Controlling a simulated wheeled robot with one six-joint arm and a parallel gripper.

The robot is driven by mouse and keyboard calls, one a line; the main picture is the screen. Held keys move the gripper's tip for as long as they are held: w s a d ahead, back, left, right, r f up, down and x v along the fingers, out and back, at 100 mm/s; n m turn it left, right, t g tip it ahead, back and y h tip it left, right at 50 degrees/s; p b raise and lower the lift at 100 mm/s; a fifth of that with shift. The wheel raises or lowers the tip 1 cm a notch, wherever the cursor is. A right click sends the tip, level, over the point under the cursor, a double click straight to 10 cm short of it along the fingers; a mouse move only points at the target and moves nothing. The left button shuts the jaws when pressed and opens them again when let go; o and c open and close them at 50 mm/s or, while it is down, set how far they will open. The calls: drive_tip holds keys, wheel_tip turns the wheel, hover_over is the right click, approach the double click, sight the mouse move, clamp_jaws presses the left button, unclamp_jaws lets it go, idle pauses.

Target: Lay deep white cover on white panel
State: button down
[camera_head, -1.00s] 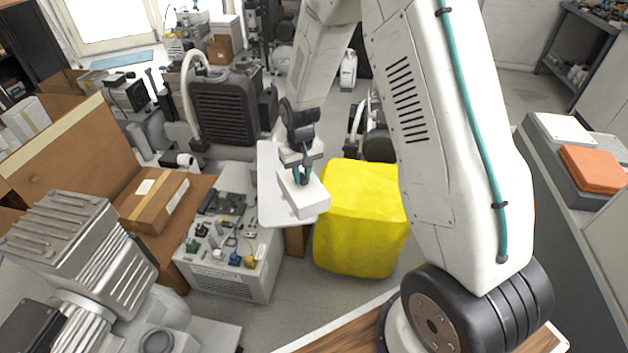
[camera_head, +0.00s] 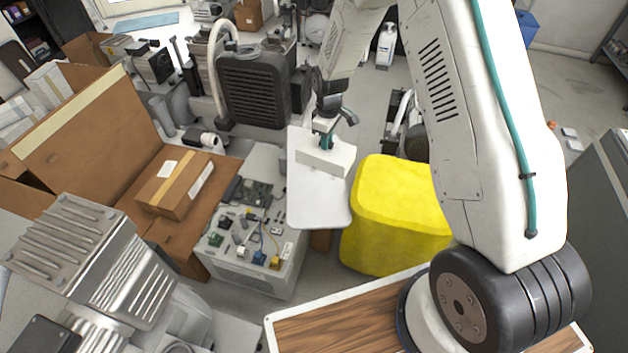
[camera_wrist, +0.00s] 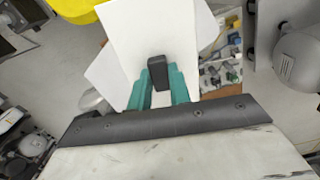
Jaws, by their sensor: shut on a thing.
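The deep white cover (camera_head: 327,159) is a white box-like piece held in my gripper (camera_head: 326,138) above the white panel. My gripper is shut on it; in the wrist view the teal fingers (camera_wrist: 160,88) grip it near one end of the cover (camera_wrist: 148,35). The white panel (camera_head: 318,205) is a flat, pale, rounded plate beside the yellow block. In the wrist view the panel (camera_wrist: 112,78) shows behind the cover, turned at an angle to it. Whether the cover touches the panel is hard to tell.
A yellow block (camera_head: 395,215) stands just right of the panel. A grey unit with a circuit board and coloured connectors (camera_head: 250,245) is at its left. A cardboard box (camera_head: 175,185) lies further left, and a black ribbed compressor (camera_head: 257,92) stands behind.

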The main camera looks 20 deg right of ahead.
drive_tip(key=w+f+n, duration=0.2)
drive_tip(key=f+n, duration=0.3)
drive_tip(key=f, duration=0.1)
drive_tip(key=w+a+f+n, duration=0.1)
drive_tip(key=w+f+n, duration=0.2)
drive_tip(key=f+n, duration=0.2)
drive_tip(key=w+a+f+n, duration=0.1)
drive_tip(key=w+f+n, duration=0.2)
drive_tip(key=f+n, duration=0.2)
wheel_tip(320, 180, down, 3)
drive_tip(key=shift+r, duration=0.15)
drive_tip(key=shift+s+f, duration=0.1)
drive_tip(key=shift+f, duration=0.1)
drive_tip(key=c, duration=1.3)
unclamp_jaws()
drive_tip(key=shift+c, duration=0.2)
drive_tip(key=shift+o, duration=0.2)
drive_tip(key=shift+r, duration=0.15)
